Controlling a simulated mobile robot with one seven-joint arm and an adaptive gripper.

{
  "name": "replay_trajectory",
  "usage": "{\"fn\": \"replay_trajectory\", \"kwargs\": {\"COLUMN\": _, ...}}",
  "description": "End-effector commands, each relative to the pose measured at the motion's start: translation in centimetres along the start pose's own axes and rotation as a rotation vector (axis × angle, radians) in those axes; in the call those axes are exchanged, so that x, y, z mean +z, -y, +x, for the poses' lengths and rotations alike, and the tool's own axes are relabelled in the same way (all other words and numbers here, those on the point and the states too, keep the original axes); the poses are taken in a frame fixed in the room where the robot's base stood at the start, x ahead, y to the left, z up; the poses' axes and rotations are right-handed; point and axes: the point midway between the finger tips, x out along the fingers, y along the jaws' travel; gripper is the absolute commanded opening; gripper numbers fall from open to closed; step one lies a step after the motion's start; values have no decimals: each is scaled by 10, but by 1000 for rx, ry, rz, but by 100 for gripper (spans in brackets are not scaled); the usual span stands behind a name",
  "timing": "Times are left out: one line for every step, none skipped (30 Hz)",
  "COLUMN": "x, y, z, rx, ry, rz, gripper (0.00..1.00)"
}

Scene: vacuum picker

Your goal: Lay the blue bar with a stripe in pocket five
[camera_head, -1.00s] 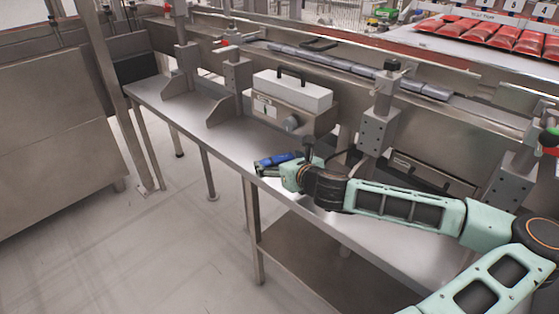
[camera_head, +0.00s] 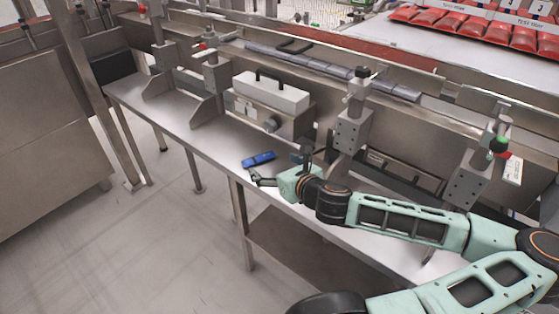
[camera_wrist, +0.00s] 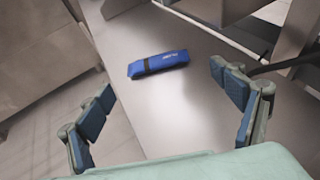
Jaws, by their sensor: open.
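The blue bar (camera_head: 259,159) lies flat on the steel bench, near its front edge. In the wrist view the blue bar (camera_wrist: 158,64) shows a dark stripe across it and small white lettering. My gripper (camera_head: 279,169) is open and empty, just to the right of and nearer than the bar in the head view. In the wrist view the spread blue-padded fingers of my gripper (camera_wrist: 163,84) stand either side of bare bench, with the bar beyond their tips. I cannot make out pocket five.
The steel bench (camera_head: 205,143) has clear room left of the bar. A white-topped box with a black handle (camera_head: 270,92) stands behind. Upright metal brackets (camera_head: 352,130) rise along the bench. Red packs (camera_head: 470,25) lie at the upper right, by small numbered labels.

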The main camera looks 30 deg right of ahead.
Motion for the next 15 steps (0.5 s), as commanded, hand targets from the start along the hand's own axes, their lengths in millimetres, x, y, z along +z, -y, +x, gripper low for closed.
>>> {"fn": "replay_trajectory", "kwargs": {"x": 6, "y": -1, "z": -5, "rx": 2, "ry": 0, "rz": 5, "gripper": 86}}
{"fn": "replay_trajectory", "kwargs": {"x": 6, "y": -1, "z": -6, "rx": 2, "ry": 0, "rz": 4, "gripper": 86}}
{"fn": "replay_trajectory", "kwargs": {"x": 6, "y": -2, "z": -8, "rx": 3, "ry": 0, "rz": 4, "gripper": 86}}
{"fn": "replay_trajectory", "kwargs": {"x": 6, "y": -2, "z": -9, "rx": 3, "ry": 1, "rz": 5, "gripper": 86}}
{"fn": "replay_trajectory", "kwargs": {"x": 6, "y": -3, "z": -10, "rx": 3, "ry": 1, "rz": 5, "gripper": 86}}
{"fn": "replay_trajectory", "kwargs": {"x": 6, "y": -4, "z": -12, "rx": 4, "ry": 1, "rz": 5, "gripper": 86}}
{"fn": "replay_trajectory", "kwargs": {"x": 7, "y": -4, "z": -13, "rx": 4, "ry": 2, "rz": 4, "gripper": 86}}
{"fn": "replay_trajectory", "kwargs": {"x": 7, "y": -6, "z": -14, "rx": 6, "ry": 2, "rz": 4, "gripper": 86}}
{"fn": "replay_trajectory", "kwargs": {"x": 8, "y": -6, "z": -16, "rx": 6, "ry": 3, "rz": 4, "gripper": 86}}
{"fn": "replay_trajectory", "kwargs": {"x": 7, "y": -5, "z": -18, "rx": 4, "ry": 2, "rz": 3, "gripper": 86}}
{"fn": "replay_trajectory", "kwargs": {"x": 7, "y": -4, "z": -19, "rx": 3, "ry": 1, "rz": 4, "gripper": 86}}
{"fn": "replay_trajectory", "kwargs": {"x": 7, "y": -3, "z": -21, "rx": 1, "ry": 1, "rz": 4, "gripper": 86}}
{"fn": "replay_trajectory", "kwargs": {"x": 7, "y": -3, "z": -23, "rx": 2, "ry": 1, "rz": 4, "gripper": 86}}
{"fn": "replay_trajectory", "kwargs": {"x": 6, "y": -3, "z": -24, "rx": 2, "ry": 0, "rz": 5, "gripper": 86}}
{"fn": "replay_trajectory", "kwargs": {"x": 7, "y": -2, "z": -26, "rx": 2, "ry": 1, "rz": 4, "gripper": 86}}
